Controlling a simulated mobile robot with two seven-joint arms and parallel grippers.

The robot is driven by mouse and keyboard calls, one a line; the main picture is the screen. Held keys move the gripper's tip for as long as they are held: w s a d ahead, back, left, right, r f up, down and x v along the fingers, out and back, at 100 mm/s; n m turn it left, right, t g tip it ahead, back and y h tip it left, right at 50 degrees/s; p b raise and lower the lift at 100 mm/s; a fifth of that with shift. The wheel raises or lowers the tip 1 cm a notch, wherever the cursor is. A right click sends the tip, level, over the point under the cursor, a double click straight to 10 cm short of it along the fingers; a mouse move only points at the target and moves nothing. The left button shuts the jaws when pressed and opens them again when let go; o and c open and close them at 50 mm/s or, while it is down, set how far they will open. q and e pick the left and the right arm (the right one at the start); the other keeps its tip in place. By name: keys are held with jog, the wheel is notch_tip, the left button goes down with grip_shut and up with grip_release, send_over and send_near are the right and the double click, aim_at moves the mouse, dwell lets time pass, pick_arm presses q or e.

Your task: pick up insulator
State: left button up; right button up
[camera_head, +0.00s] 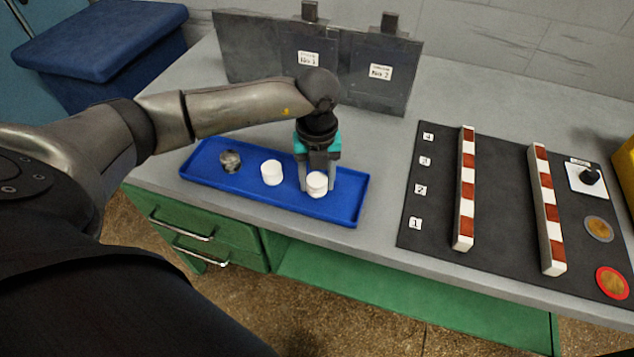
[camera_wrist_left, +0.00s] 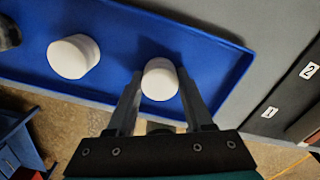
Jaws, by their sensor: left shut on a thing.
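A blue tray (camera_head: 343,207) lies on the grey workbench. In it stand a white cylindrical insulator (camera_head: 317,184) at the right, a second white insulator (camera_head: 272,173) in the middle and a dark grey, mottled piece (camera_head: 230,161) at the left. My left gripper (camera_head: 318,186) points down over the tray and is shut on the right insulator, one finger on each side. In the left wrist view this insulator (camera_wrist_left: 160,80) sits between the fingertips, and the other white insulator (camera_wrist_left: 73,57) stands apart to the left. My right gripper is not in view.
A black mat (camera_head: 440,220) with number labels and two red-and-white striped bars (camera_head: 466,190) lies right of the tray. Two grey upright plates (camera_head: 375,75) stand behind. A blue bin (camera_head: 100,45) is at the back left. Bare bench separates tray and mat.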

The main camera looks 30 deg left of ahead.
pick_arm(q)
grip_shut()
